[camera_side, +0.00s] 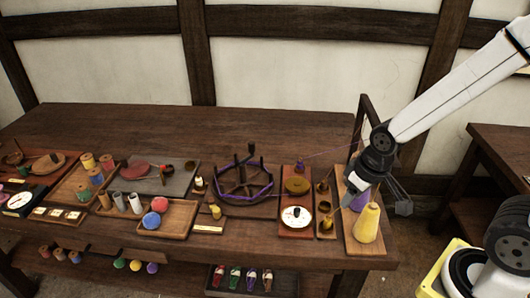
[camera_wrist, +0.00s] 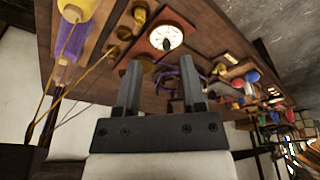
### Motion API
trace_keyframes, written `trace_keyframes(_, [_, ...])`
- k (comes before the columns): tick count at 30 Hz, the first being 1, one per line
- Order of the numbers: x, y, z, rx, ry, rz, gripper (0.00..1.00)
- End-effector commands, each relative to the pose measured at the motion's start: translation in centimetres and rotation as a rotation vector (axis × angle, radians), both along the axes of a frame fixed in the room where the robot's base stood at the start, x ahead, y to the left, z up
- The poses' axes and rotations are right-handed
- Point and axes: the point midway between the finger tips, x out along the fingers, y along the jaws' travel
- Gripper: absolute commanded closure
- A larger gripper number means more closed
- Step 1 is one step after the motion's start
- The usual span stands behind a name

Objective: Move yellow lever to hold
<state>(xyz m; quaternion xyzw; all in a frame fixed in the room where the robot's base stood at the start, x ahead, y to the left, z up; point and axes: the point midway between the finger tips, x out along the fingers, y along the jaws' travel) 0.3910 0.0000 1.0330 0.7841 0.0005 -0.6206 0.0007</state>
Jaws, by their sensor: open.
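A small yellow knob-like piece (camera_side: 215,211), which may be the yellow lever, stands by a pale label plate (camera_side: 208,229) left of centre in the side view. What looks like the same yellow piece shows small in the wrist view (camera_wrist: 220,69). Its exact setting and the label's writing are too small to read. My gripper (camera_side: 402,198) is at the right end of the bench, beside the yellow cone and well to the right of the yellow piece. In the wrist view its two fingers (camera_wrist: 160,85) are apart with nothing held between them.
A yellow cone (camera_side: 367,222) and a lavender cone (camera_side: 358,199) stand close to my gripper, with thread rising to a dark upright frame. A white dial (camera_side: 297,217) and a spoked wheel with purple cord (camera_side: 245,185) lie leftward. The bench's back strip is clear.

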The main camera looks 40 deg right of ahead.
Motion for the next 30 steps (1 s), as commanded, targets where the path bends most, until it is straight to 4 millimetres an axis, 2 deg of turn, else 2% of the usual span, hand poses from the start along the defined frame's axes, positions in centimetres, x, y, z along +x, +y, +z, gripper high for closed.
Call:
trace_keyframes(4, [0.0,0.0,0.0,0.000,0.000,-0.001,0.49])
trace_keyframes(5, [0.0,0.0,0.0,0.000,0.000,-0.001,0.52])
trace_keyframes(9, [0.1,0.0,0.0,0.004,0.002,-0.009,0.96])
trace_keyframes(10, [0.2,0.0,0.0,0.007,0.003,-0.015,1.00])
trace_keyframes(14, [0.6,0.2,-0.2,0.028,0.014,-0.060,1.00])
trace_keyframes(20, [2.1,0.6,-0.8,0.105,0.053,-0.222,1.00])
trace_keyframes(30, [6.4,2.2,-2.7,0.316,0.163,-0.656,1.00])
